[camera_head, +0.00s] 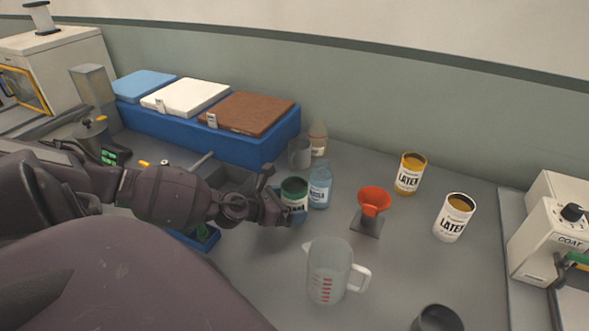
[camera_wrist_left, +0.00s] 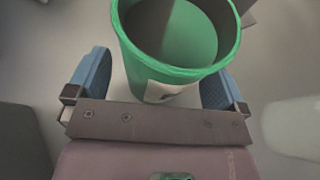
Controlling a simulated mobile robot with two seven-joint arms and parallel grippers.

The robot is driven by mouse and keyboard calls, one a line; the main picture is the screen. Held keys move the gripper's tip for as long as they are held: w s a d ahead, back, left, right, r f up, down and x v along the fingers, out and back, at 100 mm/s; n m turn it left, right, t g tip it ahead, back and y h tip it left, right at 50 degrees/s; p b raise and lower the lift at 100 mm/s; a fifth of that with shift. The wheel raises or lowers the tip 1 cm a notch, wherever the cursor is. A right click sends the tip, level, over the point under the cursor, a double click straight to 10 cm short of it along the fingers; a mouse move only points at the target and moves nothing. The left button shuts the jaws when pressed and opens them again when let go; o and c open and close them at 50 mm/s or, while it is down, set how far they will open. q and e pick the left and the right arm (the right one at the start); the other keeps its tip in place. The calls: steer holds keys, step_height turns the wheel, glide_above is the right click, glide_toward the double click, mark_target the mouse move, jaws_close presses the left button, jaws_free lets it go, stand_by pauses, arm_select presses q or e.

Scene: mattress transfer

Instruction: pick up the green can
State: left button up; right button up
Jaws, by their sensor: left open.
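The green can (camera_head: 294,188) stands upright on the grey counter, with a green rim and a pale label. My left gripper (camera_head: 283,201) is at the can, its fingers reaching around it and hiding part of it. In the left wrist view the can (camera_wrist_left: 180,50) shows its open top and sits between the two blue finger pads of my left gripper (camera_wrist_left: 158,80). The jaws are open, with gaps between the pads and the can wall. My right gripper is not in view.
A blue bottle (camera_head: 319,186) stands close right of the can. A clear measuring jug (camera_head: 329,270) is in front. A red funnel (camera_head: 373,200) and two latex cans (camera_head: 410,174) (camera_head: 454,217) stand to the right. A blue box (camera_head: 190,135) with lids is behind.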

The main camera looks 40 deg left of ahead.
arm_select(q)
steer(key=c, duration=1.1)
steer(key=shift+c, duration=1.2)
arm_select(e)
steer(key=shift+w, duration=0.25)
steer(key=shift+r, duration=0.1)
arm_select(q)
steer(key=shift+r, duration=0.2)
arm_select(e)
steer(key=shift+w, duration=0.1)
